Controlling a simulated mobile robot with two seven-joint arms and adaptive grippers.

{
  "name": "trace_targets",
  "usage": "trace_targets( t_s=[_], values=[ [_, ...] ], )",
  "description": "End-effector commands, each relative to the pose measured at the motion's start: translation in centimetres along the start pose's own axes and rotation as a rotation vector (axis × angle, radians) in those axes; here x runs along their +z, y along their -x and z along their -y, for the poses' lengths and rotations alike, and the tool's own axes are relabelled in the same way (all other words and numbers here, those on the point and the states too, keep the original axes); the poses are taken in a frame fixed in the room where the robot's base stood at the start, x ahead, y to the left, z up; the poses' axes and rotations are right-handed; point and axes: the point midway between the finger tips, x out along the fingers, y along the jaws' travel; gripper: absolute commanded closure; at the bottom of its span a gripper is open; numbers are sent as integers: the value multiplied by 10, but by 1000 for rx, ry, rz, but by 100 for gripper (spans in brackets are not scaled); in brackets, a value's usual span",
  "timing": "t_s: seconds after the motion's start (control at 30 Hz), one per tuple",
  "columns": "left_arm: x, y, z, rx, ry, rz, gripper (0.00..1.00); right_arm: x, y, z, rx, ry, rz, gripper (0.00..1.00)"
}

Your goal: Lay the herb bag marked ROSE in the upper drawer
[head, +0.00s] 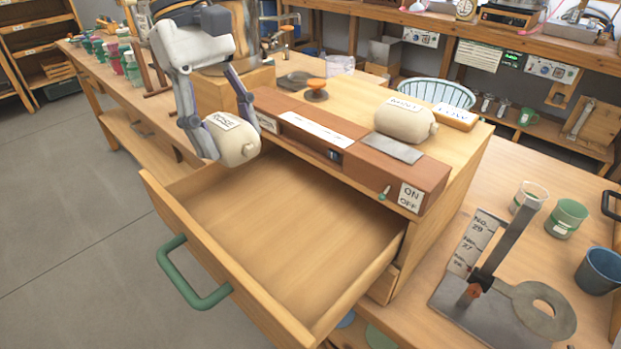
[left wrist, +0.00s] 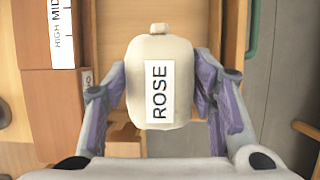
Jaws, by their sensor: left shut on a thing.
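The cream herb bag marked ROSE (head: 232,143) is held between the fingers of my left gripper (head: 222,125), above the back left part of the open upper drawer. In the left wrist view the bag (left wrist: 158,70) sits between both fingers (left wrist: 162,100), its ROSE label facing the camera. The upper drawer (head: 280,235) is pulled well out, and its inside looks empty. Its green handle (head: 190,275) is on the front panel. The drawer also shows beneath the bag in the left wrist view (left wrist: 205,32). My right gripper is not in view.
A second cream bag (head: 405,122) lies on the cabinet top beside a small labelled block (head: 455,116). A brown control panel (head: 345,150) with an ON/OFF plate borders the drawer's back. A metal stand (head: 500,290), cups and a blue beaker (head: 600,270) stand at right.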

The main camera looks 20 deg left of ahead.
Motion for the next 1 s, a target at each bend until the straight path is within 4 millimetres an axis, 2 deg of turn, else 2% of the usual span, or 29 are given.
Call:
trace_targets(
  t_s=[0.2,0.47,0.87,0.9,0.97,1.0],
  values=[
    [-18,-45,1,-6,0,1,82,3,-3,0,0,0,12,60],
    [-36,-88,1,-5,0,1,82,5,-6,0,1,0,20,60],
    [-39,-95,1,-2,-1,0,82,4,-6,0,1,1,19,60],
    [-39,-94,1,-2,-1,-1,40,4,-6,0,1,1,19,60],
    [-39,-94,1,-2,-1,-1,29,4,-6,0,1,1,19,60],
    [-39,-94,1,-2,-1,-1,29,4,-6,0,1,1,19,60]
  ],
)
